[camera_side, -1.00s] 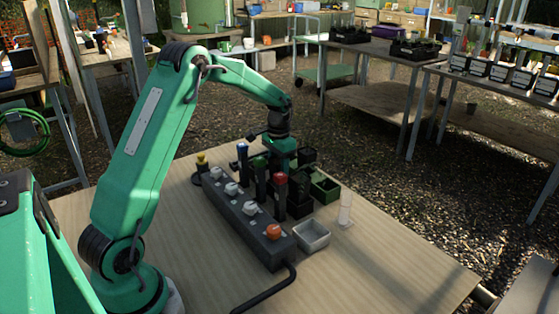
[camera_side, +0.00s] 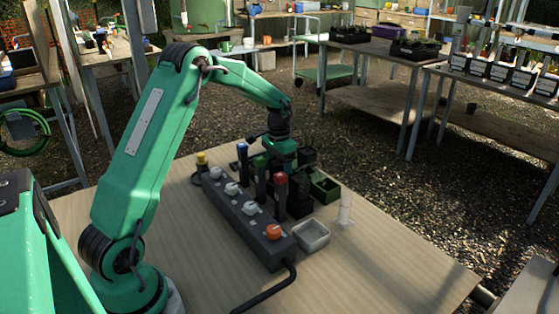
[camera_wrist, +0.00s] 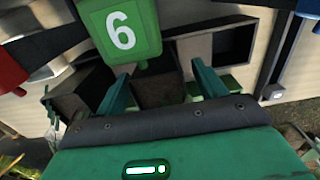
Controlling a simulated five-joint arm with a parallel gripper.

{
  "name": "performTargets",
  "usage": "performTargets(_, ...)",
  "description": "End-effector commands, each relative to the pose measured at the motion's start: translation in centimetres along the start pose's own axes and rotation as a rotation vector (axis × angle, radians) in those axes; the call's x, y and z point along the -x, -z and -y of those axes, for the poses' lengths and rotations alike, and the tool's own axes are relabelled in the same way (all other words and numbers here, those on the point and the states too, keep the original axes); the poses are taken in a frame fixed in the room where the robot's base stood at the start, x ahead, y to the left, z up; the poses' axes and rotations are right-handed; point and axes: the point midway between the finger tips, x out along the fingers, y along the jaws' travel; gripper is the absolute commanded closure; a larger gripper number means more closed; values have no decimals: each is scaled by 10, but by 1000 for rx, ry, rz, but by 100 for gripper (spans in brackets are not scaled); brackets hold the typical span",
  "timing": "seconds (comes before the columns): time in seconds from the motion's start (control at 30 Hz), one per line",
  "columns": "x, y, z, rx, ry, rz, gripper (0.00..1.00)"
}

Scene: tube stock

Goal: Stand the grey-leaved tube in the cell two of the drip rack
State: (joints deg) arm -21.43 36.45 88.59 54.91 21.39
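My gripper (camera_side: 283,158) is low among the dark pots behind the knobbed bar in the side view. In the wrist view its two green fingers (camera_wrist: 163,68) stand apart. A dark square cell or pot with a brown inside (camera_wrist: 160,92) shows between them; I cannot tell whether they touch it. No grey leaves are clear in either view. Dark square cells (camera_side: 298,205) stand in a group behind the bar, possibly the drip rack; their numbers cannot be read in the side view. A green tag marked 6 (camera_wrist: 120,32) is just beyond the fingers.
A dark bar (camera_side: 243,222) with white and orange knobs lies in front. Yellow (camera_side: 201,159), blue (camera_side: 242,152) and red-topped (camera_side: 281,180) posts stand close by. A grey tray (camera_side: 311,236) and a green pot (camera_side: 325,188) are to the right. The table's front right is clear.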

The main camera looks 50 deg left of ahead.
Motion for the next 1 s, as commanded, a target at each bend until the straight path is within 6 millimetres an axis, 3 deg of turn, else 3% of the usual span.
performTargets(0.37, 8, 0, 0, 0, 0, -1, 30)
performTargets(0.8, 61, 0, 0, 0, 1, -3, 30)
performTargets(1.0, 76, 0, 0, 0, 0, -1, 30)
